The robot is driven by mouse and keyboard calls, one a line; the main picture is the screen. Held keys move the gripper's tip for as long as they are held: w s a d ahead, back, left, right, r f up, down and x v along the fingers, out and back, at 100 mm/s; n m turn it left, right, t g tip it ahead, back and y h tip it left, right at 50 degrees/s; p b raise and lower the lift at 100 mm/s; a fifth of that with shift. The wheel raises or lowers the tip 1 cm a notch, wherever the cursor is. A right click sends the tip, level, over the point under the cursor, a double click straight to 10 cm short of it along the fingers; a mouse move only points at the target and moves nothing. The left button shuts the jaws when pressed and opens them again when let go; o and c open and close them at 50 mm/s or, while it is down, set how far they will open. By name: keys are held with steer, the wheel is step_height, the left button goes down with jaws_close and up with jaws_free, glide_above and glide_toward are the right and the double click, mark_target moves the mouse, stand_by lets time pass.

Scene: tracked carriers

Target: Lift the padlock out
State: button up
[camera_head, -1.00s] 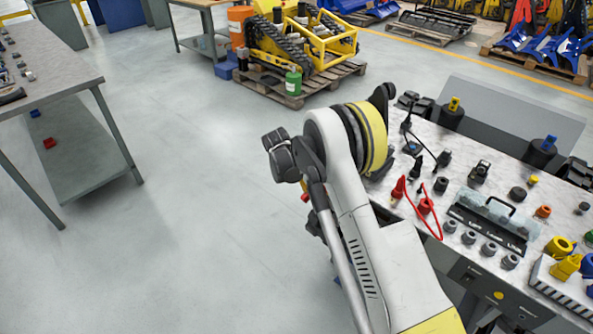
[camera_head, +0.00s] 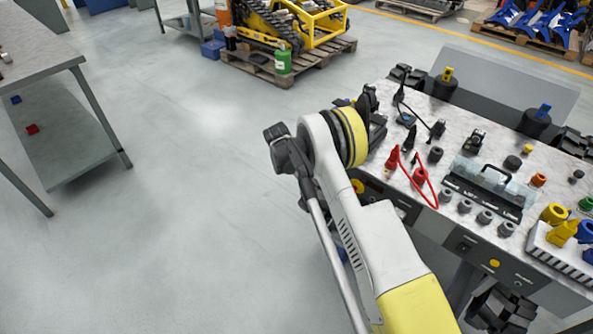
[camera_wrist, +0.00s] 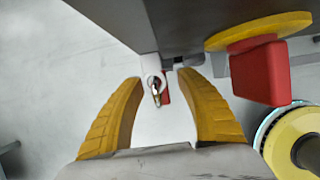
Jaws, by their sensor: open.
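In the wrist view a small red body, which looks like the padlock (camera_wrist: 167,92), shows beyond and between my fingertips. It is partly hidden by a pale ring and a brass-coloured piece in front of it, so I cannot tell how it is held. My gripper (camera_wrist: 166,92) is open, with its two yellow fingers apart on either side of this group and no visible contact. A red block-shaped handle (camera_wrist: 260,72) on a yellow disc (camera_wrist: 262,30) sits right of the right finger. In the head view my arm hides the gripper and padlock.
A grey panel (camera_wrist: 205,20) hangs close above the fingers. In the head view the workbench (camera_head: 460,145) holds red plugs, a clear-lidded case (camera_head: 492,183) and several small parts. A second table (camera_head: 70,130) stands left, with open floor between.

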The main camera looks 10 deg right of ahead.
jaws_close()
steer(key=shift+r, duration=0.2)
steer(key=shift+d+r+p, duration=0.1)
steer(key=shift+r+p, duration=0.35)
steer(key=shift+r, duration=0.9)
steer(key=s+a+b, duration=0.1)
steer(key=s+a, duration=0.3)
steer(key=a, duration=0.2)
steer(key=shift+s+a, duration=0.25)
steer(key=shift+s, duration=0.05)
stand_by(0.6)
stand_by(0.4)
